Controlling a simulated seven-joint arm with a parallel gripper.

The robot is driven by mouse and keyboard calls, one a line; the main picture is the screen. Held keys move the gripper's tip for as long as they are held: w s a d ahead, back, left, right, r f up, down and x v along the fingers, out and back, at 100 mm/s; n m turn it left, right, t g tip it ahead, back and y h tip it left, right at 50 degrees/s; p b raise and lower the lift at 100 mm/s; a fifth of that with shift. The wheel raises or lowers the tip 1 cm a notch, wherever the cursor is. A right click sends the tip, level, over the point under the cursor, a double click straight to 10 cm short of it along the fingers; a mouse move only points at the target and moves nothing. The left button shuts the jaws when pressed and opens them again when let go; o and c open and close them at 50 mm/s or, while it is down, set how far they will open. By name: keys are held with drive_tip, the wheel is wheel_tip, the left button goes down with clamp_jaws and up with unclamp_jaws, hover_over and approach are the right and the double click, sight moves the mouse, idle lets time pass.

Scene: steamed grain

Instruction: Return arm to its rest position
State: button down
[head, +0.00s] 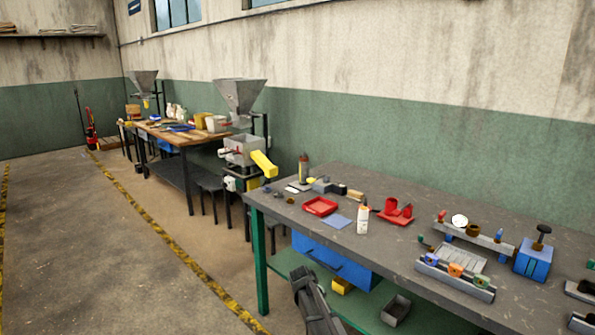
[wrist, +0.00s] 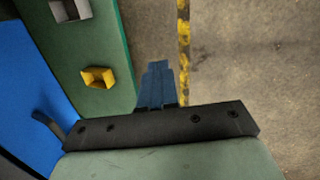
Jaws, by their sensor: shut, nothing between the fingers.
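My gripper (wrist: 157,68) shows in the wrist view with its blue fingers together and nothing between them. It hangs beside the green lower shelf (wrist: 118,45) of the workbench, over the concrete floor. In the head view a dark part of my arm (head: 312,302) shows at the bottom, in front of the bench and below the level of its top. I cannot make out the fingertips there.
The grey bench top (head: 300,212) carries a red tray (head: 320,206), a white bottle (head: 363,220) and small parts. A blue drawer unit (head: 325,262) hangs beneath. A yellow bin (wrist: 98,77) sits on the shelf. The floor at left is clear.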

drive_tip(key=s+d+f+m+g+y, duration=0.15)
drive_tip(key=s+d+f, duration=0.25)
drive_tip(key=s+f, duration=0.7)
drive_tip(key=s+d+f+m+g, duration=0.35)
drive_tip(key=s+f, duration=0.55)
drive_tip(key=s, duration=0.5)
drive_tip(key=s+d+f+m+g+y, duration=0.1)
drive_tip(key=s+f+m+g, duration=0.1)
drive_tip(key=s, duration=1.4)
drive_tip(key=s+d+f+m+g+y, duration=0.1)
drive_tip(key=s+f, duration=0.3)
drive_tip(key=s, duration=1.2)
drive_tip(key=shift+f+m+g, duration=0.35)
drive_tip(key=shift+m+g, duration=0.15)
drive_tip(key=shift+m, duration=0.3)
drive_tip(key=shift+d, duration=0.1)
